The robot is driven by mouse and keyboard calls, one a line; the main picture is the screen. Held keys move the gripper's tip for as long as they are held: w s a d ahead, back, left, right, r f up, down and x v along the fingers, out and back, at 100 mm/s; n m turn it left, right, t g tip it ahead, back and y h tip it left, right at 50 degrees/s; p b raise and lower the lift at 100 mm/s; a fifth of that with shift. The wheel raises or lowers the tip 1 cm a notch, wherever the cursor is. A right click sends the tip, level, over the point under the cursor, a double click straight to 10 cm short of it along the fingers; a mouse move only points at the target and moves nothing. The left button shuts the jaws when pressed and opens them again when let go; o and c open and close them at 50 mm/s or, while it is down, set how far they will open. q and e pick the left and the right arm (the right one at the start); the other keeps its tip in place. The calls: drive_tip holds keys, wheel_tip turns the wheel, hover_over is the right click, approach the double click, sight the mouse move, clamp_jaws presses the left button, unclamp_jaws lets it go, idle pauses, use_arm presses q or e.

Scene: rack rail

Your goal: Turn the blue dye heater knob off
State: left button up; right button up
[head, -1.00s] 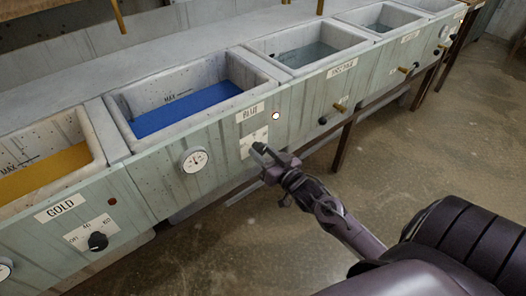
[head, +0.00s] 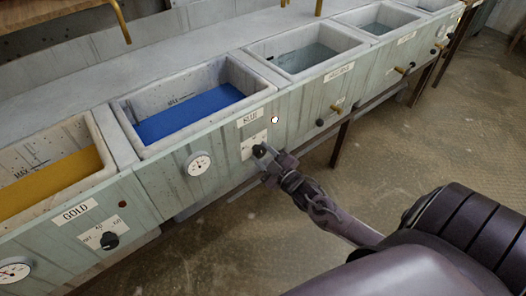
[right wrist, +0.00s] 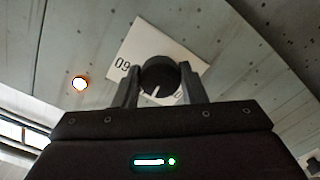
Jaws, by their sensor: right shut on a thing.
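The blue dye heater knob (head: 259,151) is a black round knob on a white dial plate (head: 250,143) under the BLUE label (head: 250,117). My right gripper (head: 266,156) is at the panel with its fingers around the knob. In the right wrist view the knob (right wrist: 160,76) sits between the two fingertips (right wrist: 160,88), with a white pointer line on its face. Part of the plate's lettering is hidden by the knob and fingers. A lamp (head: 275,119) near the BLUE label glows, and it also shows in the right wrist view (right wrist: 80,84). My left gripper is not in view.
The blue dye vat (head: 236,72) stands above the panel, with a round gauge (head: 199,163) left of the knob. The gold vat's knob (head: 109,240) and unlit red lamp (head: 122,204) are further left. Floor to the right is open.

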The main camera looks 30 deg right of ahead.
drive_tip(key=n+p, duration=0.2)
drive_tip(key=n, duration=0.3)
drive_tip(key=shift+r+n, duration=0.15)
drive_tip(key=shift+n, duration=0.15)
drive_tip(key=n+p, duration=0.1)
drive_tip(key=n, duration=0.2)
drive_tip(key=shift+n, duration=0.3)
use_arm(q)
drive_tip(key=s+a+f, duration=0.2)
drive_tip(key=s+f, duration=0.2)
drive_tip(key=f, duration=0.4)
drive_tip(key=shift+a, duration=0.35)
use_arm(e)
drive_tip(key=shift+n, duration=0.5)
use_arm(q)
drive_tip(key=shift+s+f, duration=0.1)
use_arm(e)
drive_tip(key=o, duration=1)
